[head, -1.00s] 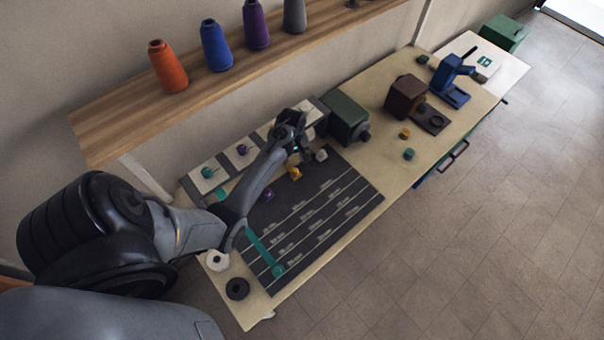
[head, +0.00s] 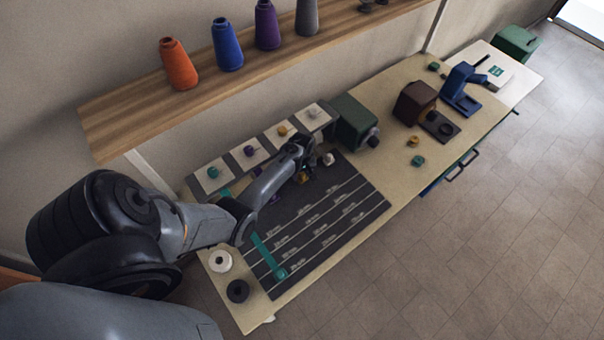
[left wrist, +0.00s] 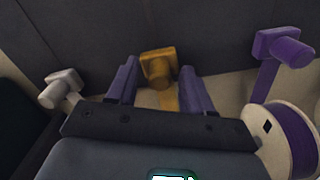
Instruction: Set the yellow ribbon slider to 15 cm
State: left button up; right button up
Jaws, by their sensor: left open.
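The yellow slider (head: 303,178) stands at the back part of the dark marked board (head: 375,205), partly hidden by my left gripper (head: 301,168) in the head view. In the left wrist view the yellow slider (left wrist: 158,66) sits between the two purple fingers of my open left gripper (left wrist: 160,88), with a yellow ribbon strip behind it. I cannot tell whether the fingers touch it. The scale labels are too small to read. My right gripper is not in view.
A white slider (left wrist: 61,88) and a purple slider (left wrist: 284,48) flank the yellow one. A teal ribbon (head: 263,253) lies along the board's left. A green box (head: 352,122) stands behind the board. The board's front right is clear.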

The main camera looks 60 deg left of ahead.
pick_arm(q)
jog(key=shift+c, duration=0.3)
grip_shut()
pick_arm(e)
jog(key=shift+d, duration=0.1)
